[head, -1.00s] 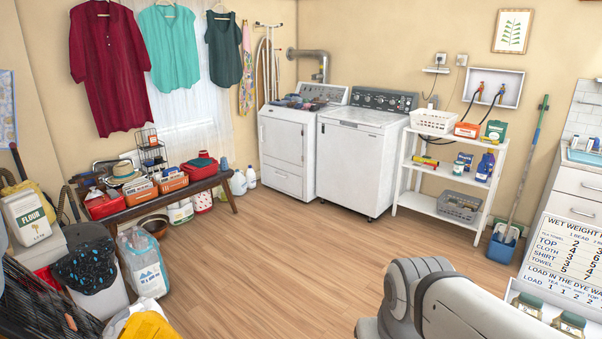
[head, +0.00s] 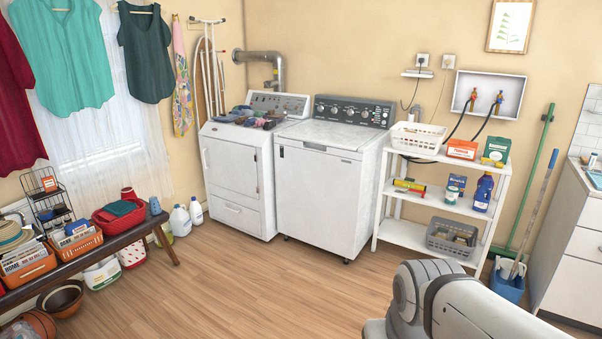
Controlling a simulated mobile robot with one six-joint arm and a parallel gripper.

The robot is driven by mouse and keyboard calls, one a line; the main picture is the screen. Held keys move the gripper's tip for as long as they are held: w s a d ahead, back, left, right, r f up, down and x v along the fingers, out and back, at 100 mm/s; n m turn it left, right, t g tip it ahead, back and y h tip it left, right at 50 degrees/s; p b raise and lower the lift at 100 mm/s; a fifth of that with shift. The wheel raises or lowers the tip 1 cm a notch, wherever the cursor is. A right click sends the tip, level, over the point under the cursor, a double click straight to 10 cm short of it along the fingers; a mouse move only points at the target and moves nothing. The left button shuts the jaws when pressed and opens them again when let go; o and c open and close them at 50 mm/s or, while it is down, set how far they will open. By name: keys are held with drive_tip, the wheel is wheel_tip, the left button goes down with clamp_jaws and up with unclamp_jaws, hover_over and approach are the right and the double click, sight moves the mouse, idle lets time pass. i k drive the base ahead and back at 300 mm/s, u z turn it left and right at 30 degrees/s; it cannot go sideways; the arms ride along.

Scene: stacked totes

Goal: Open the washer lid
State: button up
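Two white machines stand side by side against the back wall. The right one is the top-loading washer (head: 318,197), with a dark control panel (head: 353,110) at its back. Its flat lid (head: 322,135) is shut, and a small dark handle notch shows at the top of its front. The left one looks like a dryer (head: 236,180), with a front door and several dark cloth items (head: 250,117) on top. Part of my arm shows at the bottom right, well in front of the washer. My gripper is not in view.
A white shelf unit (head: 404,234) with a basket (head: 420,139), boxes and bottles stands close on the washer's right. A mop and blue bucket (head: 508,283) are beyond it. A dark bench (head: 92,248) with baskets is at left. The wooden floor (head: 270,285) before the washer is clear.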

sight(345, 137)
drive_tip(key=i, duration=3.6)
drive_tip(key=u, duration=0.1)
